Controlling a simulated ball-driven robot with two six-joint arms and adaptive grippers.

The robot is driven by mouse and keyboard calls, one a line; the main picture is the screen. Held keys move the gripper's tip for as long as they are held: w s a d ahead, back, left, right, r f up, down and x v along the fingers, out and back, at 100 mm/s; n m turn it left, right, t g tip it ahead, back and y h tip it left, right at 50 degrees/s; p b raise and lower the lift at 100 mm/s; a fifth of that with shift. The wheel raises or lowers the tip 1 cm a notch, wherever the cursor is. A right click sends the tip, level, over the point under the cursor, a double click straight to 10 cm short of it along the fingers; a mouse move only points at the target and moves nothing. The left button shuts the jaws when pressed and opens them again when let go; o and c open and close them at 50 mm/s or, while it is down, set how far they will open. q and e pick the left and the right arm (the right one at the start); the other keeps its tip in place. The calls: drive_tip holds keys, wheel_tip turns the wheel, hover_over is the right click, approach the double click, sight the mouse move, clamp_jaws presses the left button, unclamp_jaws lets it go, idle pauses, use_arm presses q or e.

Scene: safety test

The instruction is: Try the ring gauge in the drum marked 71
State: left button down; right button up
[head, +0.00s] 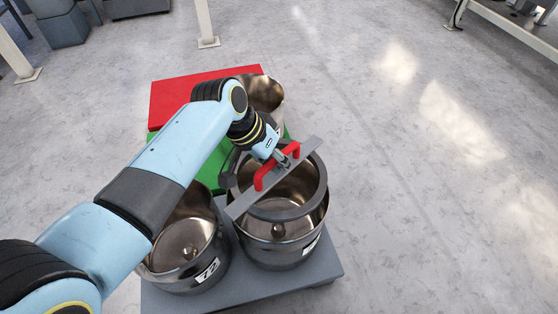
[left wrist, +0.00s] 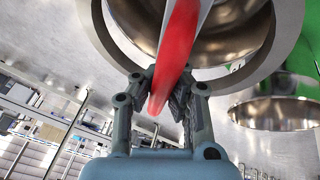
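The ring gauge is a flat grey bar (head: 240,204) with a red handle (head: 264,176) and a grey ring (head: 321,179) under it. My left gripper (head: 283,160) is shut on the red handle, which also shows between its fingers in the left wrist view (left wrist: 176,50). The gauge is over the mouth of the front right steel drum (head: 280,254). I cannot tell whether the ring touches the drum's rim. This drum's label (head: 311,245) is turned aside and its number is not readable. My right gripper is not in view.
A drum marked 72 (head: 187,275) stands close on the left, partly behind my arm. Another drum (head: 267,92) stands at the back. The stand has a grey part (head: 265,290), a green part (head: 211,172) and a red part (head: 172,98). The floor to the right is clear.

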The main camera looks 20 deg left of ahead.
sight(279, 176)
use_arm(q)
drive_tip(key=shift+f, duration=0.4)
drive_tip(key=shift+w+f+b, duration=0.1)
drive_tip(key=shift+f+b, duration=0.2)
drive_tip(key=shift+b, duration=0.05)
drive_tip(key=shift+f+b, duration=0.3)
drive_tip(key=shift+f, duration=0.55)
drive_tip(key=shift+f+b, duration=0.35)
drive_tip(key=shift+f, duration=0.6)
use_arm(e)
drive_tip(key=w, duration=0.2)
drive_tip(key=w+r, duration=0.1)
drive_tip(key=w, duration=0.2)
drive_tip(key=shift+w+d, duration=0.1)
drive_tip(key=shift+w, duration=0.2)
